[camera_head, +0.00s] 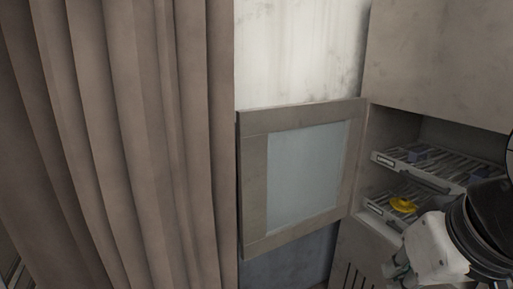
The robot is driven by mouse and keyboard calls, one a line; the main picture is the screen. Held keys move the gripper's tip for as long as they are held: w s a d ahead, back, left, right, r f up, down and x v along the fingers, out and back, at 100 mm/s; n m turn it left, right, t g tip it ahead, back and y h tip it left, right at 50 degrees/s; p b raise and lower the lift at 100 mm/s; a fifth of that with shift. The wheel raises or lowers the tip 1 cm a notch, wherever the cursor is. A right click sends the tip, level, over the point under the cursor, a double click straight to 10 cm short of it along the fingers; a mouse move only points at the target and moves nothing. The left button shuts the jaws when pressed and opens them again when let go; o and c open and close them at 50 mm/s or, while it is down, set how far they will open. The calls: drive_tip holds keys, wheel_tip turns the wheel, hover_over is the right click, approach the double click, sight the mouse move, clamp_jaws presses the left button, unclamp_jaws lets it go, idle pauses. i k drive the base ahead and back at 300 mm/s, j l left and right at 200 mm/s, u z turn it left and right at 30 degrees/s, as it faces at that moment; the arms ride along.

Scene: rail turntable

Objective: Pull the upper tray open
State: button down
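The upper tray (407,171) is a grey slatted rack with a label on its front edge, inside an open cabinet at the right. Dark bluish blocks lie on it, and a dark handle-like strip shows along its front. Its right end is cut off by my arm. The lower tray (376,209) sits just beneath, with a yellow object (403,204) on it. My gripper (394,270) is at the lower right, below and in front of the trays. It appears apart from the upper tray, and its fingers are too small and dark to read.
The cabinet door (253,190), with a pale glass panel, stands swung open left of the trays. A brown curtain (120,150) fills the left side. The cabinet's upper face (440,60) overhangs the trays. A vented panel (360,270) lies below.

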sight(449, 170)
drive_tip(key=k+l+z, duration=0.1)
drive_tip(key=l, duration=0.4)
drive_tip(key=k+l+z, duration=0.15)
drive_tip(key=l, duration=0.35)
drive_tip(key=k+l+z, duration=0.1)
drive_tip(key=l, duration=0.4)
drive_tip(key=k+l+z, duration=0.15)
drive_tip(key=l, duration=0.35)
drive_tip(key=k+l+z, duration=0.1)
drive_tip(key=l, duration=0.45)
